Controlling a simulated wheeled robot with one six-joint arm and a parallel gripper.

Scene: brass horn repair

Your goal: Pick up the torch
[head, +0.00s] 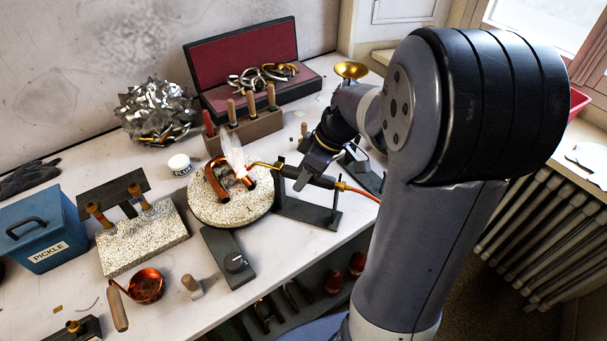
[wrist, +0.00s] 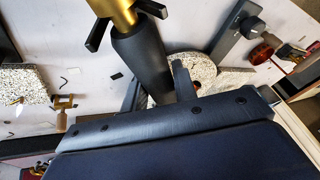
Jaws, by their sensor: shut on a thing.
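The torch (head: 322,181) has a black handle, a bent brass neck and an orange-red hose at its right end. It lies over a dark stand (head: 308,212); I cannot tell whether it touches the stand. A pale flame leaves its tip toward a bent copper tube (head: 214,183) on a round speckled block (head: 230,212). My gripper (head: 303,172) is shut on the torch handle from above.
A dark control box with a knob (head: 232,258) sits in front of the round block. A wooden rack (head: 252,130) of handled tools and a red-lined case (head: 235,62) stand behind. A blue PICKLE box (head: 45,230) is at the left. The front right table edge is close.

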